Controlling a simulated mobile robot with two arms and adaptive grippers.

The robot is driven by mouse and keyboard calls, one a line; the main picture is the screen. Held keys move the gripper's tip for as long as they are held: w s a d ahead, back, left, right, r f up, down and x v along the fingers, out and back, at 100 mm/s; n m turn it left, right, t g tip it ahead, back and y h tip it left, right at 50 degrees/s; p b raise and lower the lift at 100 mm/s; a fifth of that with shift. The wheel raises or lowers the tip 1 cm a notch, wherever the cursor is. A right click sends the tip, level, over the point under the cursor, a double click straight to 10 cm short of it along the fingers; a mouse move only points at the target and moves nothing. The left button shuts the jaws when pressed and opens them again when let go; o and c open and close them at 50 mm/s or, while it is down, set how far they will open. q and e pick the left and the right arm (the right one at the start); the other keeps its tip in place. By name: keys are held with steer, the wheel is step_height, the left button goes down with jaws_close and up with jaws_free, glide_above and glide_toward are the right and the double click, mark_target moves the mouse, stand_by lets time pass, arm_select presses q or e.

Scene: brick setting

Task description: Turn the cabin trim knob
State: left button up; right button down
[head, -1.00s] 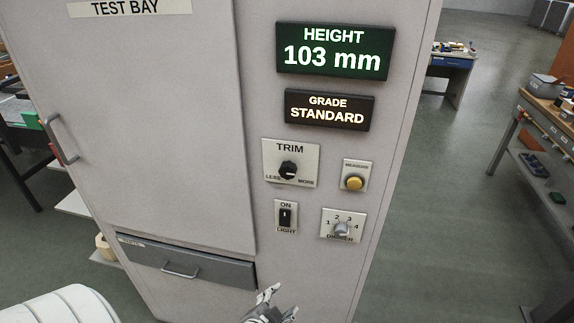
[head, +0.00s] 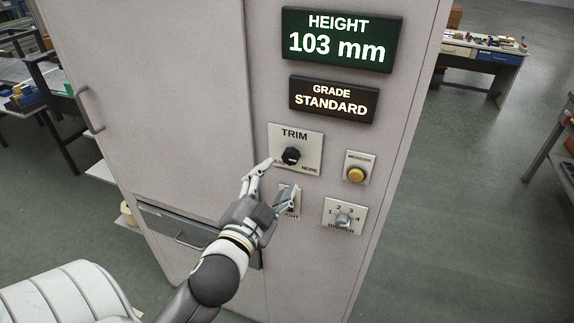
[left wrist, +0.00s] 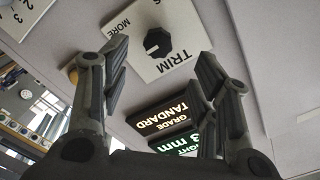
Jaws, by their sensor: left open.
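The black trim knob (head: 291,156) sits on a pale plate marked TRIM (head: 307,134), with MORE at its lower right, on the cabin's front panel. In the left wrist view the knob (left wrist: 158,43) shows ahead, between the spread fingers. My left gripper (head: 276,178) is open, just below and left of the knob in the head view. It looks apart from the knob, and its fingers partly cover the light switch plate (head: 291,208). The display (head: 337,40) reads HEIGHT 103 mm and the sign below it (head: 333,99) reads GRADE STANDARD. My right gripper is out of view.
A yellow button (head: 355,174) is right of the trim plate. A cabinet door with a handle (head: 87,111) is at the left, above a grey drawer (head: 165,224). Workbenches stand behind on both sides.

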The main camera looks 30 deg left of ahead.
mark_target(288, 159)
arm_select(q)
steer(key=b+x, duration=0.3)
steer(key=shift+w+d+f+b, duration=0.1)
steer(key=shift+w+f+b, duration=0.1)
steer(key=shift+w+b, duration=0.1)
steer(key=x, duration=0.3)
steer(key=shift+w+r, duration=0.25)
steer(key=shift+w, duration=0.05)
steer(key=shift+w+a+f, duration=0.1)
steer(key=shift+w+a, duration=0.2)
steer(key=shift+w, duration=0.25)
steer(key=shift+c, duration=0.4)
steer(key=c, duration=1)
